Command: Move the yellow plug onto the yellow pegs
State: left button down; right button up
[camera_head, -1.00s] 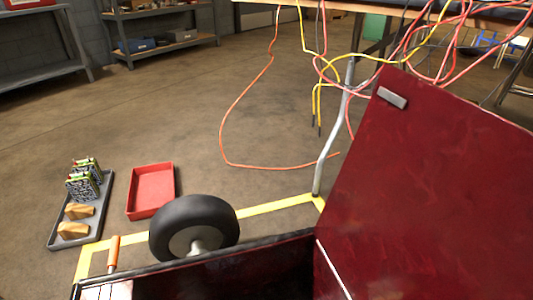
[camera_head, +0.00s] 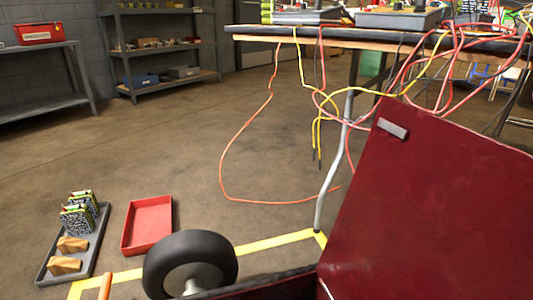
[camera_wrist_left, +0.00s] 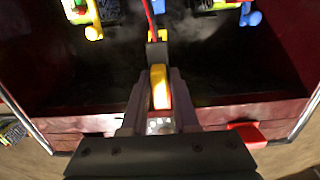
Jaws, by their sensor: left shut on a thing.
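The yellow plug (camera_wrist_left: 159,88) is in the left wrist view, between the fingers of my left gripper (camera_wrist_left: 158,78). The gripper is shut on it. A red cable (camera_wrist_left: 149,15) runs up from just beyond the plug, where a smaller yellow piece (camera_wrist_left: 157,36) shows. The plug is over the dark inside of a red-walled bin. At the top left of that view is a yellow knob-like part (camera_wrist_left: 94,32); I cannot tell whether it belongs to the yellow pegs. Neither gripper shows in the head view.
A blue part (camera_wrist_left: 252,18) shows at the top right in the wrist view. A raised dark red panel (camera_head: 430,200) fills the head view's right. A wheel (camera_head: 190,262), a red tray (camera_head: 148,222) and a grey tray (camera_head: 95,245) are at lower left. Cables hang from a bench (camera_head: 350,38).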

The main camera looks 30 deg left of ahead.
pick_arm(q)
jog(key=shift+f+b, duration=1.2)
jog(key=shift+f, duration=0.4)
jog(key=c, duration=0.6)
grip_release()
jog(key=shift+r, duration=0.15)
notch_tip(320, 180, up, 9)
jog(key=p, duration=0.6)
jog(key=shift+p, duration=0.4)
jog(key=shift+r, duration=0.35)
jog(key=shift+r+p, duration=0.1)
jog(key=shift+p, duration=0.2)
